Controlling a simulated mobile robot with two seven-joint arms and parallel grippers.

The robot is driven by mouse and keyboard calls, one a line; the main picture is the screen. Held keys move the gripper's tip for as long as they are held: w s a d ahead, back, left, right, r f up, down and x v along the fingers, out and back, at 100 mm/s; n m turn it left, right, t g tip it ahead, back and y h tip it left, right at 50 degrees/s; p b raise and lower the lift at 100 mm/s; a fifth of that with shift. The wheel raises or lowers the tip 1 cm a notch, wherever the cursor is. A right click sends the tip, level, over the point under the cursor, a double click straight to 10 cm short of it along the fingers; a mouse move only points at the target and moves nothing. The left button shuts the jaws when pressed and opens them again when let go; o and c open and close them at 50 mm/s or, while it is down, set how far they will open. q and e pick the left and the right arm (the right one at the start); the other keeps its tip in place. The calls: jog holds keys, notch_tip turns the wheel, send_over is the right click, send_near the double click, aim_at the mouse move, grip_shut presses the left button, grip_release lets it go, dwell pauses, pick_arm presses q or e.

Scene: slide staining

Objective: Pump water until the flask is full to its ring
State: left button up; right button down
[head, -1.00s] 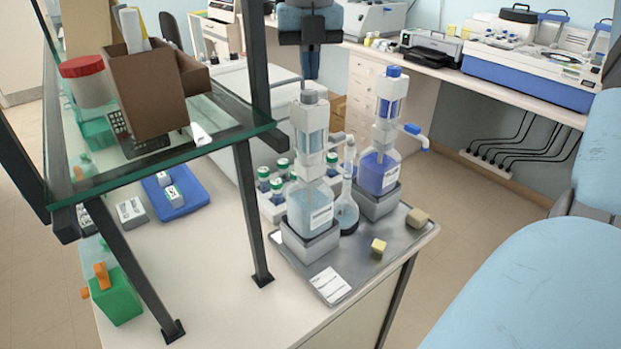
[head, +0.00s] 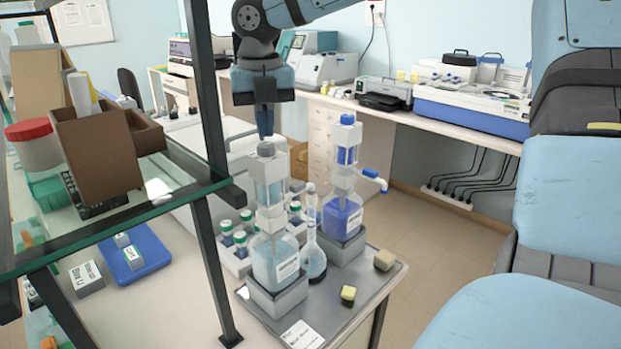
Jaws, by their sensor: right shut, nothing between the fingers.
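The water bottle (head: 274,262) is clear with pale blue liquid and stands in a grey holder on a metal tray (head: 366,293). Its pump (head: 270,188) rises from the neck and ends in a grey cap (head: 266,149). The flask (head: 314,262), long-necked with a round bulb, stands upright right of this bottle; its bulb looks bluish, but its ring and liquid level are too small to tell. My right gripper (head: 265,131) is shut and empty, pointing down just above the grey cap; I cannot tell whether it touches. My left gripper is not in view.
A blue-filled pump bottle (head: 342,216) with a blue spout stands behind the flask. Several green-capped bottles (head: 236,240) stand at the left. A glass shelf (head: 130,222) on dark posts is near on the left. Two small yellowish blocks lie at the tray's right.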

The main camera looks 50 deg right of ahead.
aim_at(266, 145)
jog(key=shift+f+b, duration=0.4)
jog(key=shift+f, duration=0.15)
jog(key=shift+f+b, duration=0.4)
jog(key=shift+f, duration=0.05)
jog(key=shift+f+b, duration=0.85)
jog(key=shift+f, duration=0.05)
jog(key=shift+f+b, duration=0.8)
jog(key=shift+f, duration=0.25)
pick_arm(q)
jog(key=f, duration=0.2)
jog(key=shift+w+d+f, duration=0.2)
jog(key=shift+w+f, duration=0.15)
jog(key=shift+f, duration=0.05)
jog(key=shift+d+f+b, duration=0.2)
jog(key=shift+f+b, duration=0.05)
jog(key=shift+b, duration=0.2)
pick_arm(e)
jog(key=shift+f, duration=0.1)
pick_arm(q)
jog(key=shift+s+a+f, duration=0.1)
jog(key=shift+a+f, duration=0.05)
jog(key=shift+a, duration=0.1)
pick_arm(e)
jog(key=shift+s, duration=0.1)
